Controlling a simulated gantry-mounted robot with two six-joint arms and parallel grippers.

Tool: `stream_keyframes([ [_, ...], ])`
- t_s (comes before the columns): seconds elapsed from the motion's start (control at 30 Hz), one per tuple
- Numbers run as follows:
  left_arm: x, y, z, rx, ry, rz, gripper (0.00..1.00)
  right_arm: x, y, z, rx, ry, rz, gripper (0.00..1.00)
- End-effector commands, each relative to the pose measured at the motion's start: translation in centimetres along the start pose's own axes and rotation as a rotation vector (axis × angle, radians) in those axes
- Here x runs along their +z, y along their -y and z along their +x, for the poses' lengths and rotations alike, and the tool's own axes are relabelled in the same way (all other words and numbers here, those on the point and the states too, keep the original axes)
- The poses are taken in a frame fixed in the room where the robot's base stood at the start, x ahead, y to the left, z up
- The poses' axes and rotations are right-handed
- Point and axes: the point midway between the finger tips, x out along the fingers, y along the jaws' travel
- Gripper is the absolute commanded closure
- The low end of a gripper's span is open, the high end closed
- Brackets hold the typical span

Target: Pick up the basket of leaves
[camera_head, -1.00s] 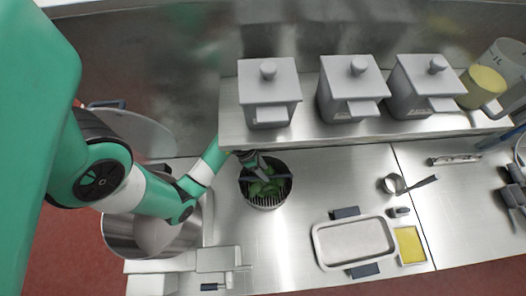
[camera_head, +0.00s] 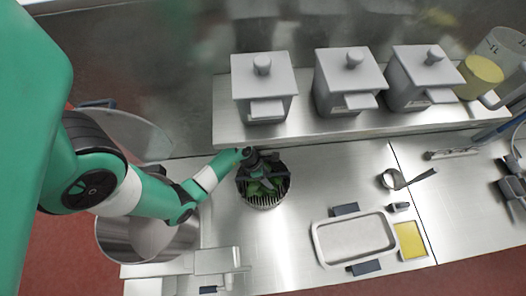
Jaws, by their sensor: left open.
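The basket (camera_head: 264,201) is a dark round container with slatted sides. It stands on the steel counter right of the kettle, with green leaves (camera_head: 258,188) inside. My left gripper (camera_head: 259,172) is open and over the far part of the basket, its fingers pointing down toward the leaves. The gripper hides part of the basket's rim and leaves. I cannot tell whether the fingers touch the basket. My right gripper is not in view.
The large steel kettle (camera_head: 150,243) is at the left, below my left arm. Several grey lidded containers (camera_head: 264,88) stand on the raised shelf (camera_head: 305,130) behind the basket. A tray (camera_head: 353,239) and a small yellow-filled tray (camera_head: 410,240) lie to the right. The counter between basket and tray is clear.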

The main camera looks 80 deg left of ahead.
Motion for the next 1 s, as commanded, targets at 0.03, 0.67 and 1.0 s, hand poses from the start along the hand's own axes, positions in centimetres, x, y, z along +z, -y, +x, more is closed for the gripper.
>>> stream_keyframes([
  [0.03,0.00,0.00,-0.03,0.000,0.000,0.000,0.48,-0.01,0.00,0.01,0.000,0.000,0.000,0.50],
  [0.67,-0.01,0.02,-0.05,-0.001,0.000,0.000,1.00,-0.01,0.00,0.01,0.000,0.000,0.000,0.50],
  [1.0,-0.01,0.02,-0.06,-0.001,0.000,0.000,1.00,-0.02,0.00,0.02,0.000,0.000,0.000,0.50],
])
